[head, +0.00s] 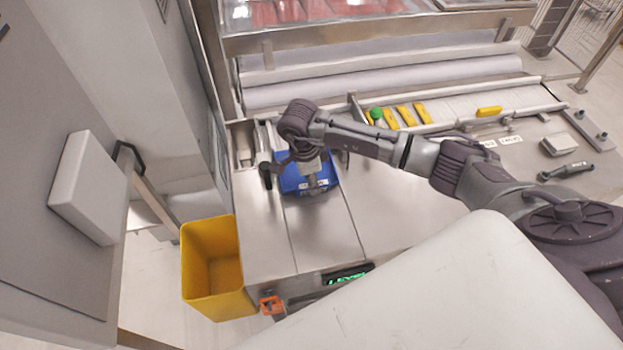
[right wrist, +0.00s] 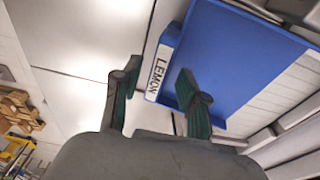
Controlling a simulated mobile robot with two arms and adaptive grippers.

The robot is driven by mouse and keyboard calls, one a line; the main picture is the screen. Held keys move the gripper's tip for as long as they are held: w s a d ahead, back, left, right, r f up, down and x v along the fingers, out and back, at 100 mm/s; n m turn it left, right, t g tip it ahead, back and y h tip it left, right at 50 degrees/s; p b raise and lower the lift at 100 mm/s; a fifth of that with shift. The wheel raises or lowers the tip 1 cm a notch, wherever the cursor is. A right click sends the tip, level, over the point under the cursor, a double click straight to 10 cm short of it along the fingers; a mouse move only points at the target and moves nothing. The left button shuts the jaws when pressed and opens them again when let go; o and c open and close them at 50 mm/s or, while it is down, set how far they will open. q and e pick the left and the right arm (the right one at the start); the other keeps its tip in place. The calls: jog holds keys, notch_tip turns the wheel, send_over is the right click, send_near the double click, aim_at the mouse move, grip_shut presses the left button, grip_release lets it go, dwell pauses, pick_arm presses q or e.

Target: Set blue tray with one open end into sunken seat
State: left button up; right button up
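The blue tray (head: 322,181) lies at the left end of the steel counter, partly hidden under my right gripper. In the right wrist view the tray (right wrist: 235,55) shows a flat blue floor and a wall with a white LEMON label (right wrist: 163,70). My right gripper (head: 308,178) is directly over the tray. In the right wrist view its two fingers (right wrist: 157,88) are spread apart, one on each side of the labelled wall; I cannot tell whether they touch it. I cannot make out the sunken seat. My left gripper is out of view.
A yellow bin (head: 212,262) stands left of the counter (head: 325,235). Several yellow pieces and a green-topped item (head: 376,113) lie along the back rail. A dark-handled tool (head: 567,170) lies at the right. The counter's front left is clear.

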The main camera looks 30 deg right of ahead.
jog(key=shift+r, duration=0.1)
jog(key=shift+r, duration=0.2)
notch_tip(320, 180, up, 12)
jog(key=a+b, duration=0.1)
jog(key=b, duration=0.2)
jog(key=shift+w+a+f+b, duration=0.15)
jog(key=shift+a+b, duration=0.1)
jog(key=shift+b, duration=0.15)
